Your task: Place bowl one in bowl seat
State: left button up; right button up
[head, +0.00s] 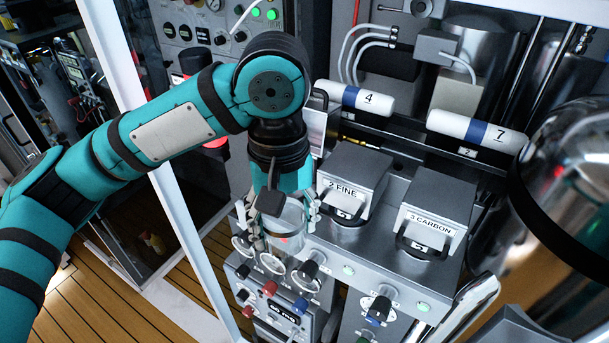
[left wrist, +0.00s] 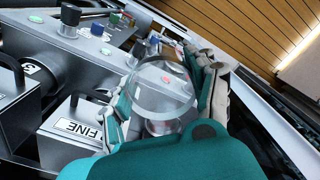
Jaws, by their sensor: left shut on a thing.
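A clear, see-through bowl (head: 286,232) with a small red mark is held at the left end of the grey panel. My left gripper (head: 280,222) comes down from above with its fingers on both sides of the bowl and is shut on it. In the left wrist view the bowl (left wrist: 163,88) sits between the finger pads (left wrist: 160,105), with its round mouth facing the camera. The bowl seat is not clearly visible; the bowl and gripper cover that part of the panel. I cannot tell whether the bowl touches the panel. My right gripper is not in view.
The housings "2 FINE" (head: 354,183) and "3 CARBON" (head: 434,214) stand right of the gripper. Canisters "4" (head: 355,98) and "7" (head: 477,131) lie behind. A white post (head: 190,240) stands close on the left.

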pick_arm(q)
jog(key=shift+w+r, duration=0.3)
jog(key=w+p, duration=0.1)
jog(key=w, duration=0.4)
jog(key=w+f+p, duration=0.1)
jog(key=w, duration=0.3)
jog(key=w+p, duration=0.2)
jog(key=w, duration=0.3)
jog(key=shift+w+d+f, duration=0.25)
jog(key=shift+w+d, duration=0.1)
jog(key=shift+d, duration=0.05)
jog(key=shift+w+f, duration=0.1)
jog(key=shift+w, duration=0.05)
notch_tip(320, 180, down, 3)
jog(key=shift+a+r+p, duration=0.1)
jog(key=shift+a+p, duration=0.05)
jog(key=shift+p, duration=0.5)
jog(key=shift+f, duration=0.3)
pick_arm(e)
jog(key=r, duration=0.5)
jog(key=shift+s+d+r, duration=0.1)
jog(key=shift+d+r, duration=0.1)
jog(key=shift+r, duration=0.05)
pick_arm(q)
jog(key=shift+f, duration=0.15)
jog(key=o, duration=0.9)
